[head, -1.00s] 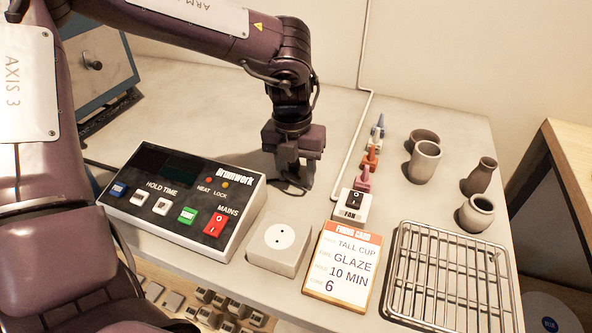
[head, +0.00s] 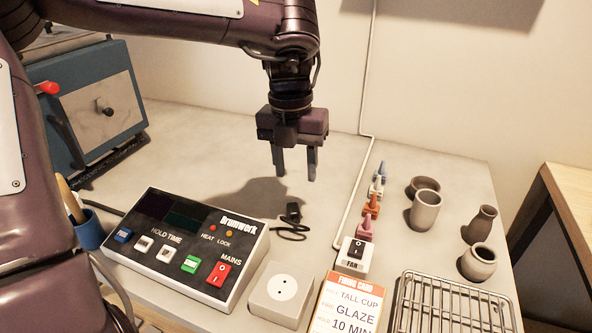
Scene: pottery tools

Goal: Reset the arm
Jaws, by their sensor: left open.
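My left gripper (head: 296,165) hangs in the air above the back middle of the worktop, fingers pointing down. Its two fingers are apart with nothing between them. My left arm comes in from the left and crosses the top of the view. A black plug with a short cable (head: 292,214) lies on the worktop below and in front of the gripper. The gripper does not touch it. My right gripper is not in view.
The Brunwerk control box (head: 187,249) stands front left, with a socket block (head: 281,294) beside it. A fan switch (head: 354,255), firing card (head: 347,308), wire rack (head: 455,303), cones (head: 371,204) and several pots (head: 425,208) stand right. A blue kiln (head: 85,106) stands back left.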

